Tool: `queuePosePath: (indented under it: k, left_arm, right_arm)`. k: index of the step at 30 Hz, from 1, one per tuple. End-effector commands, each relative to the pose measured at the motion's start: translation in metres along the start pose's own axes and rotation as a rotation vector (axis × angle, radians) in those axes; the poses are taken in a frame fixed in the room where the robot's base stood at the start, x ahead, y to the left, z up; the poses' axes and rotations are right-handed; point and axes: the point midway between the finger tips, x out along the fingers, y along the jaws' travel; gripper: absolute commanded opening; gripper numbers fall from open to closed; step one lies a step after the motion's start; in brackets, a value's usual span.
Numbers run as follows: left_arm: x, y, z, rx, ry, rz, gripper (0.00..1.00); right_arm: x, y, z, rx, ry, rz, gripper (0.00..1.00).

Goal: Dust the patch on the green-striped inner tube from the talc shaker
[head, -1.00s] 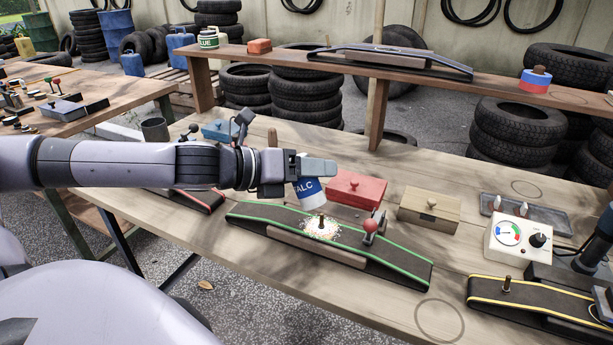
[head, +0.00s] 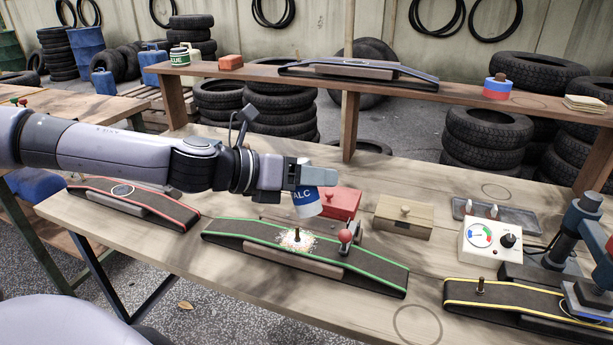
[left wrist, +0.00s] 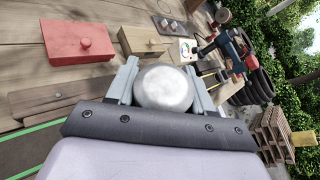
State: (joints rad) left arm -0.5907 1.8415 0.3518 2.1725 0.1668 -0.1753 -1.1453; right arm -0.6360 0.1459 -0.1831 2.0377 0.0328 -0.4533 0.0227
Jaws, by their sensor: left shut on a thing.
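My left gripper (head: 312,180) is shut on the talc shaker (head: 306,203), a white can with a blue label band. The shaker is slightly tilted in the air, above and slightly right of the speckled white patch area (head: 296,239). The wrist view shows the shaker's round white end (left wrist: 165,88) between the fingers. The green-striped inner tube (head: 375,275) lies on the bench, with a brown peg standing in the white speckles. A red-knobbed tool (head: 346,240) stands on the tube right of them. My right gripper is not in view.
A red box (head: 341,203) and a wooden box (head: 403,219) stand behind the tube. A gauge box (head: 489,240), a yellow-striped tube (head: 520,299) and a blue-grey device (head: 572,235) are right. A red-striped tube (head: 135,203) lies left. A raised shelf (head: 420,88) runs behind.

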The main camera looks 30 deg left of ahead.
Motion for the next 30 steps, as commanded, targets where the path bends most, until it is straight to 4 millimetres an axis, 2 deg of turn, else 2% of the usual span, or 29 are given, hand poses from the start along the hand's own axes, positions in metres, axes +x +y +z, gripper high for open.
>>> queuePosePath:
  k: [1, 4, 15, 21, 30]
  left_arm:
    - [-0.004, -0.004, 0.009, 0.021, 0.0, 0.008, 0.18]
    - [-0.008, -0.007, 0.019, 0.076, 0.002, 0.031, 0.18]
    - [-0.022, -0.016, 0.053, 0.301, 0.0, 0.125, 0.18]
    - [-0.026, -0.017, 0.063, 0.383, 0.0, 0.16, 0.18]
    - [-0.028, -0.017, 0.065, 0.42, 0.0, 0.175, 0.18]
  right_arm:
    - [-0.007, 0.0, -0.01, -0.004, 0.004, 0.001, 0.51]
    - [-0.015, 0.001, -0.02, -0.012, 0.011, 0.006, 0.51]
    - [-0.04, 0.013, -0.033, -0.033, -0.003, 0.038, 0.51]
    - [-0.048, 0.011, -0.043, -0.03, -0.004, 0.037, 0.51]
    - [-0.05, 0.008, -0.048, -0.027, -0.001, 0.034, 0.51]
